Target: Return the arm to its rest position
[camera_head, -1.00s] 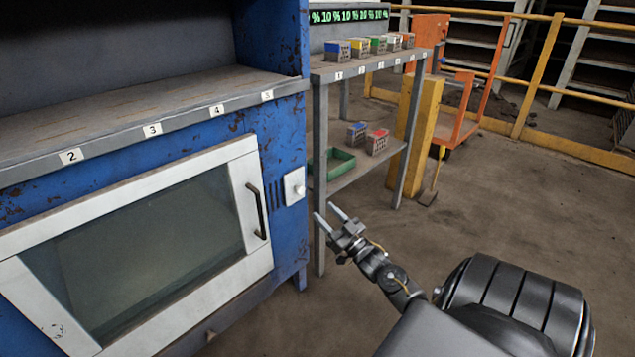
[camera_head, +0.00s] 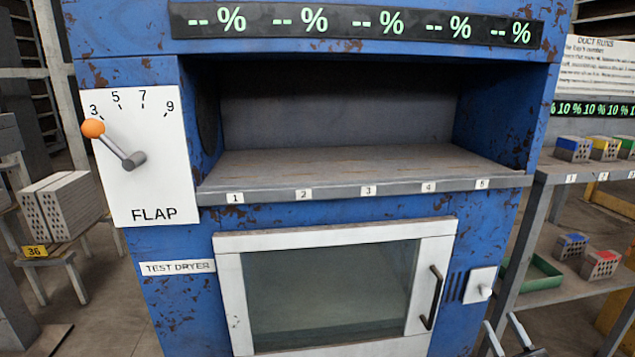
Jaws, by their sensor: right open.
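My right gripper (camera_head: 507,335) shows at the bottom edge, right of centre. Its two fingertips are apart with nothing between them, and the rest of that arm is below the picture. It is in front of the lower right of the blue test dryer (camera_head: 180,290), near the white switch plate (camera_head: 482,284), and looks clear of it. The dryer's glass door (camera_head: 340,236) is shut, with a dark handle (camera_head: 431,298) at its right. My left gripper is out of the picture.
The dryer shelf (camera_head: 350,165), numbered 1 to 5, is empty. The flap lever (camera_head: 115,143) points near 3. A rack (camera_head: 560,176) at right holds small coloured-top bricks and a green tray (camera_head: 535,272). Hollow bricks (camera_head: 62,205) sit on a stand at left.

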